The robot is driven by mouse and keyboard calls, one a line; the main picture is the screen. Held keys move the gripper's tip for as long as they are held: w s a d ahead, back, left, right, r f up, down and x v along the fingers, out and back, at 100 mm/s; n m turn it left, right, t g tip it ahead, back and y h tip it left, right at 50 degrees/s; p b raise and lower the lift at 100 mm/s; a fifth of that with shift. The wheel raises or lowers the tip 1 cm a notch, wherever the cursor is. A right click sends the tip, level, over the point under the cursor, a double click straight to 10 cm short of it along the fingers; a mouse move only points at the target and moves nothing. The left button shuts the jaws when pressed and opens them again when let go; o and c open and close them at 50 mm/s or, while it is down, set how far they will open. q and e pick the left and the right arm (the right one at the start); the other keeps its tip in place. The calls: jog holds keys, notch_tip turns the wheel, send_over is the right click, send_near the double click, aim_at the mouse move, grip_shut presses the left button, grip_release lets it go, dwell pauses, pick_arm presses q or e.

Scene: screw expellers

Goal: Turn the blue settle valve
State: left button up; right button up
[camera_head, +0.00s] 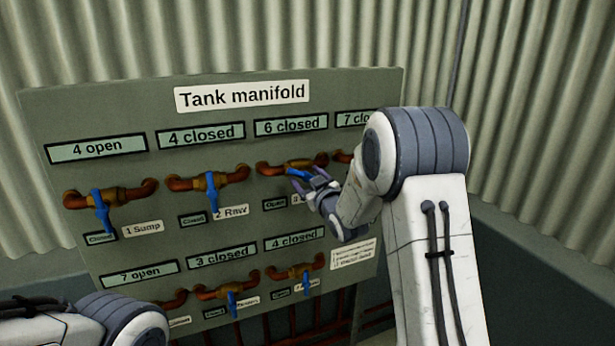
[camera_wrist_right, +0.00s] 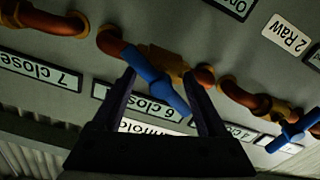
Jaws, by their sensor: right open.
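A blue valve handle (camera_head: 299,174) sits on a brass and copper pipe (camera_head: 270,168) on the manifold panel, under the display reading "6 closed". The plate below it begins with "3" (camera_head: 296,199), and the rest is hidden behind my gripper. A small display beside it reads "Open" (camera_head: 275,204). My right gripper (camera_head: 313,179) is open at this handle. In the right wrist view the blue handle (camera_wrist_right: 158,82) runs slantwise between the two open fingers of my right gripper (camera_wrist_right: 158,76); I cannot tell whether they touch it. My left gripper is not in view.
The "1 Sump" valve handle (camera_head: 101,210) and "2 Raw" valve handle (camera_head: 212,192) hang down to the left. A lower row has more valves (camera_head: 232,303). My right arm covers the panel's right side. A corrugated wall (camera_head: 250,35) stands behind.

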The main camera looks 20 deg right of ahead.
grip_shut()
jog(key=shift+d, duration=0.2)
jog(key=shift+a, duration=0.15)
dwell(1.1)
grip_release()
jog(key=shift+s, duration=0.15)
